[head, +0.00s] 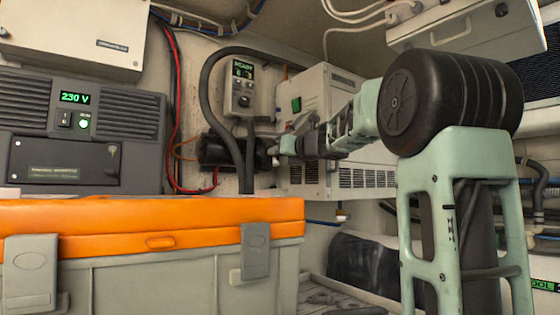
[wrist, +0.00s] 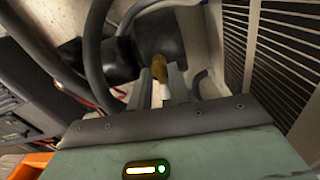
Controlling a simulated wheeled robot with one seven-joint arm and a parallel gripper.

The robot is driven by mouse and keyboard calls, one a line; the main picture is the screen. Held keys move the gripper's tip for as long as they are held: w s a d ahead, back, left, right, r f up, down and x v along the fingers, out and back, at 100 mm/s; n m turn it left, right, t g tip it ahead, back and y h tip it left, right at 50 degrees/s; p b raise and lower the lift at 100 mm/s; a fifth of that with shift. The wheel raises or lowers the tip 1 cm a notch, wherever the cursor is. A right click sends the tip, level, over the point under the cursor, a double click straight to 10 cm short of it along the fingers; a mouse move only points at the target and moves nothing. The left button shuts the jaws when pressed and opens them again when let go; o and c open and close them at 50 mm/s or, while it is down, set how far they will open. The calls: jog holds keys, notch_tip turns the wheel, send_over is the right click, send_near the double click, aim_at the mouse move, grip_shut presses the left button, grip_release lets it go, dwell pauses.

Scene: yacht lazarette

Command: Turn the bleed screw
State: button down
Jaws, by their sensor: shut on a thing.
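The bleed screw (wrist: 160,68) is a small brass-coloured piece in the wrist view, on or near a dark block. My gripper (wrist: 161,82) is shut on it, one finger on each side of the brass part. In the head view my gripper (head: 276,150) reaches left to the dark cylindrical pump body (head: 222,152) on the back wall. The screw itself is hidden or too small to tell in the head view.
A dark thick hose (head: 205,85) loops past the pump, close to my gripper. A white louvred unit (head: 335,130) stands right behind my arm. An orange-lidded grey box (head: 150,235) fills the left foreground. A control panel reading READY (head: 240,88) hangs above the pump.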

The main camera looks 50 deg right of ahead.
jog(key=shift+f+n+b, duration=0.1)
jog(key=shift+n+b, duration=0.25)
jog(key=shift+n, duration=0.25)
jog(key=c, duration=1.3)
grip_release()
